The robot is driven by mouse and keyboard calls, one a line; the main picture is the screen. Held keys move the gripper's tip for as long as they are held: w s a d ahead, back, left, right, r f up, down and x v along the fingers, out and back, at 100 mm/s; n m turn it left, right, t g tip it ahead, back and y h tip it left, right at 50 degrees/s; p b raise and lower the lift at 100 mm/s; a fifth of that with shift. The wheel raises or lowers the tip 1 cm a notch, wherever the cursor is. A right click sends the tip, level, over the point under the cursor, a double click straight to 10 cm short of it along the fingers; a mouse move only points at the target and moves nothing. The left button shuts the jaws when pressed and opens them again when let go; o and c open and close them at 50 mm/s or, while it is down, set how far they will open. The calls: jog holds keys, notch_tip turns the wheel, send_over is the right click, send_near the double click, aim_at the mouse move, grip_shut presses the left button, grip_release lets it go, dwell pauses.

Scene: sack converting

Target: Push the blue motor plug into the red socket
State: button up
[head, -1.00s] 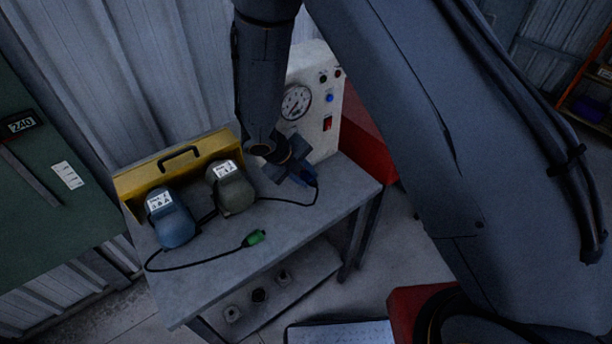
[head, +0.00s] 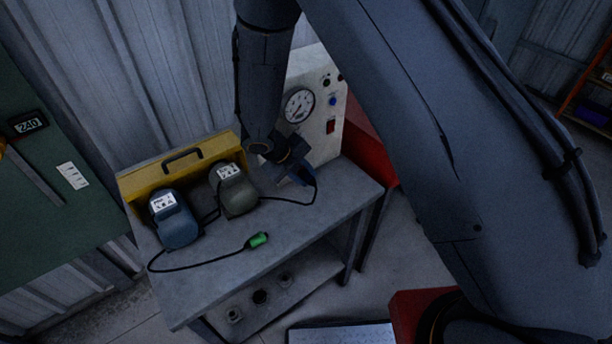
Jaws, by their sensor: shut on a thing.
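My gripper (head: 293,174) is shut on the blue plug (head: 303,180), just above the grey bench top, close in front of the pale gauge panel. The jaws cover much of the plug. A black cable runs from the plug to the olive-grey motor (head: 234,192). The blue motor (head: 174,220) stands to its left, and its cable ends in a green plug (head: 258,240) lying on the bench. I cannot make out a red socket; the low front of the panel is partly behind my gripper. Whether the plug touches anything there cannot be told.
The pale panel (head: 316,92) carries a round gauge (head: 298,105), a red switch (head: 330,127) and a blue button. A yellow box (head: 140,185) stands behind the motors. The bench's (head: 225,268) front right is clear. A red cabinet stands right of the panel.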

jog(key=shift+w, duration=0.1)
jog(key=o, duration=1.1)
jog(key=shift+a, duration=0.1)
